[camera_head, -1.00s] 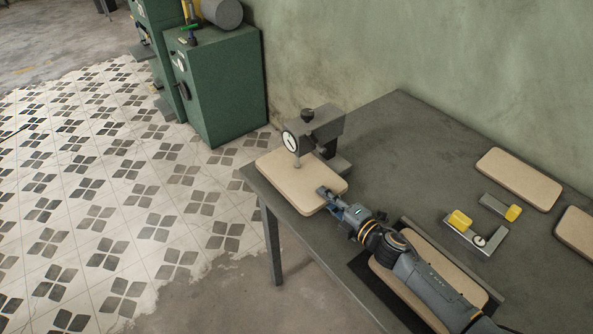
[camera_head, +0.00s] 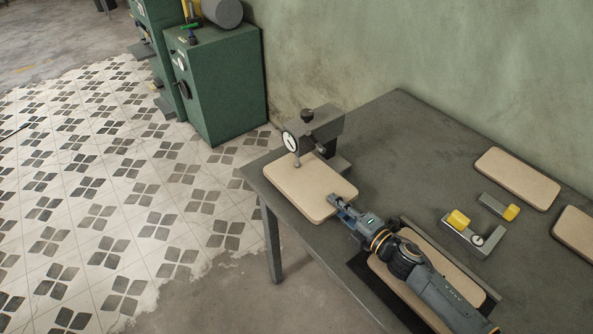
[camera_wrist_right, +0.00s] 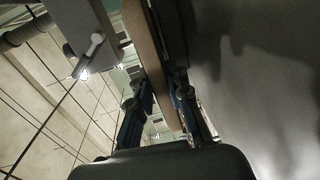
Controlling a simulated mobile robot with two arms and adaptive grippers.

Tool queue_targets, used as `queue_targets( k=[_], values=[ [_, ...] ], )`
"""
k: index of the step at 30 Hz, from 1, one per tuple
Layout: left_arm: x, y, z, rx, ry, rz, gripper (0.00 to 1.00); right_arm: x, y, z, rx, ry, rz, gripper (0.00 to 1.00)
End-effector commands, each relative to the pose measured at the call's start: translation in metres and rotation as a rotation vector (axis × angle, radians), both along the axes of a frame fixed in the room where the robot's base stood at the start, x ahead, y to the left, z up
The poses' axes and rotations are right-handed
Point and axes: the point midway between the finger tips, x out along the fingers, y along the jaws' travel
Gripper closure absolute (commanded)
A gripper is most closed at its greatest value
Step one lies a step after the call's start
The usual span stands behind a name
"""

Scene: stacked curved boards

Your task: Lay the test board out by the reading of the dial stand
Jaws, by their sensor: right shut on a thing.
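The test board (camera_head: 308,187) is a pale wooden board with rounded corners. It lies level at the table's left corner, its far end under the dial stand (camera_head: 322,130), whose white round dial (camera_head: 290,142) faces left. The dial is too small to read. My right gripper (camera_head: 338,202) is shut on the board's near edge. In the right wrist view the board (camera_wrist_right: 156,60) runs edge-on between the two fingers (camera_wrist_right: 160,110). Whether the stand's tip touches the board cannot be told. My left gripper is not in view.
Another board (camera_head: 447,254) lies on a black mat (camera_head: 372,283) with a rail, partly under my right arm. Boards (camera_head: 518,178) (camera_head: 577,232) lie at the right. A gauge with yellow blocks (camera_head: 473,235) sits between. Green machines (camera_head: 222,85) stand behind on the floor.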

Motion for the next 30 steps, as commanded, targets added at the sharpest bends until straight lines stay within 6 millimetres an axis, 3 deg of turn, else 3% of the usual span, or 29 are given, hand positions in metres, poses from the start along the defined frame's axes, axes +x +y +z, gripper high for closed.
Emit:
queue_targets(
  k=[18,30],
  values=[
    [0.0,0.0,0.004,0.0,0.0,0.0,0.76,-0.042,-0.031,-0.007,-0.008,0.012,-0.003,1.0],
    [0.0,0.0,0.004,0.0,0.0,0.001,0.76,-0.047,-0.034,-0.005,-0.007,0.009,-0.002,1.0]
  ],
)
